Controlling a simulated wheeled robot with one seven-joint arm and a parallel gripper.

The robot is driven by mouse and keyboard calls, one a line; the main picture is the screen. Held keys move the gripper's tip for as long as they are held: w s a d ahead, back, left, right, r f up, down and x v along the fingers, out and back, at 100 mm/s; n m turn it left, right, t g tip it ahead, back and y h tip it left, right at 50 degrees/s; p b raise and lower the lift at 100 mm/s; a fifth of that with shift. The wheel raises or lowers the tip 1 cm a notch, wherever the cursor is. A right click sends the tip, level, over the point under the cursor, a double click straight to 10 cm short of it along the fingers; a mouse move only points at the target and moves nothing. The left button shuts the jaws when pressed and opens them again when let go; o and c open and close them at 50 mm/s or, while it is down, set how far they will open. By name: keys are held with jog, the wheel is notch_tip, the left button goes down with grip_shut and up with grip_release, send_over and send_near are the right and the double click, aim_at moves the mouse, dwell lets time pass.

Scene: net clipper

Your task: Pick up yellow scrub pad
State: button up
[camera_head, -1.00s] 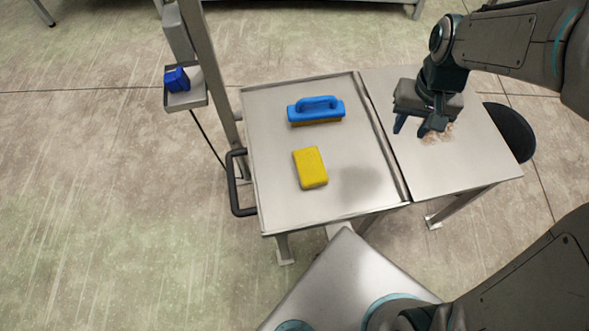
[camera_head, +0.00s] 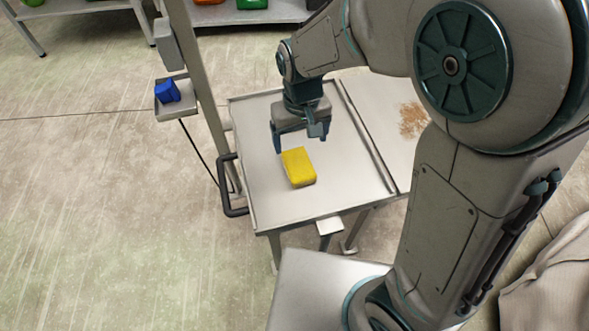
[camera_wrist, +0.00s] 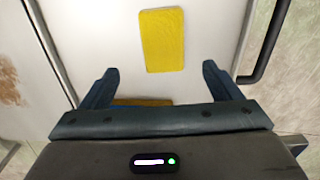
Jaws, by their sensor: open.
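The yellow scrub pad (camera_head: 298,167) lies flat on the steel tray table (camera_head: 268,207), near its middle. My gripper (camera_head: 298,146) is open and empty above the table, just behind the pad in the head view, with its fingers pointing down. In the wrist view the pad (camera_wrist: 162,40) lies ahead of and between the open fingertips (camera_wrist: 160,72), apart from both. The blue-handled brush is hidden behind my gripper in the head view; a strip of its brown bristles (camera_wrist: 142,102) shows between the fingers in the wrist view.
A black side handle (camera_head: 226,185) sticks out at the table's left edge. A post with a small shelf (camera_head: 176,108) holding a blue object (camera_head: 167,91) stands at the left. Brown crumbs (camera_head: 413,119) lie on the right-hand panel. The table's front part is clear.

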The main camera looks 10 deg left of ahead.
jog(key=b, duration=0.1)
send_over(298, 163)
notch_tip(298, 163, down, 4)
jog(key=shift+w+d+f, duration=0.1)
jog(key=shift+w+f, duration=0.05)
jog(key=shift+f, duration=0.1)
jog(key=shift+s+f+b, duration=0.2)
jog(key=shift+f+b, duration=1.5)
jog(key=shift+f, duration=0.9)
jog(key=c, duration=1.1)
